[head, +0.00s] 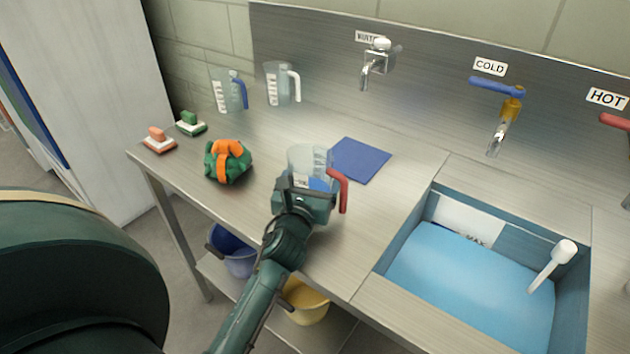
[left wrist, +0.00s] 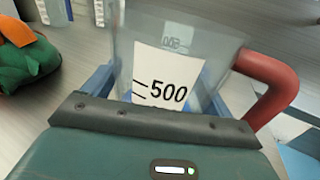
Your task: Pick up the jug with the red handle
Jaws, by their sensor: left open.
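The clear jug with the red handle (head: 308,156) stands on the steel counter, its handle to the right. My left gripper (head: 312,183) is at the jug's near side, covering its lower part in the head view. In the left wrist view, the jug (left wrist: 175,65) fills the middle, with a white label marked 500 and the red handle (left wrist: 272,90) on the right. The blue fingers of my open left gripper (left wrist: 160,95) show on either side of the jug. Whether they touch it is hidden. My right gripper is not in view.
A blue mat (head: 360,160) lies just right of the jug. A green-and-orange sling bag (head: 228,165) sits left. Jugs with a blue handle (head: 230,95) and a white handle (head: 281,85) stand behind. A water-filled sink (head: 470,275) is at the right; taps line the wall.

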